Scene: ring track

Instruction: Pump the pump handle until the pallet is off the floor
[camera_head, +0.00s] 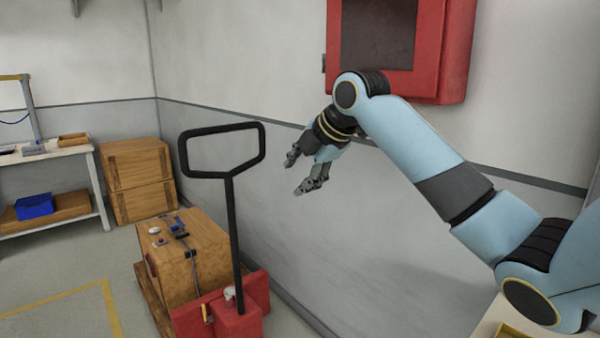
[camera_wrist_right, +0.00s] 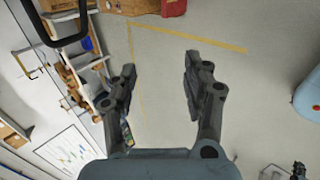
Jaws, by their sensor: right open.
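The black pump handle (camera_head: 233,200) stands upright on the red pallet jack (camera_head: 238,322), with a looped grip at its top. The wooden pallet (camera_head: 152,299) shows at the jack's left, under a wooden crate (camera_head: 180,270). I cannot tell whether it touches the floor. My right gripper (camera_head: 295,174) is open and empty, to the right of the handle's loop and apart from it. In the right wrist view, the open fingers (camera_wrist_right: 160,85) have only floor between them, and part of the black handle (camera_wrist_right: 40,25) shows at the upper left. My left gripper is not in view.
A red wall cabinet (camera_head: 455,50) hangs above my right arm. The wall (camera_head: 330,230) runs close behind the jack. Stacked wooden crates (camera_head: 138,180) and a workbench (camera_head: 60,152) with a blue bin (camera_head: 35,207) stand at the back left. Yellow-lined floor (camera_head: 60,300) is open at the front left.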

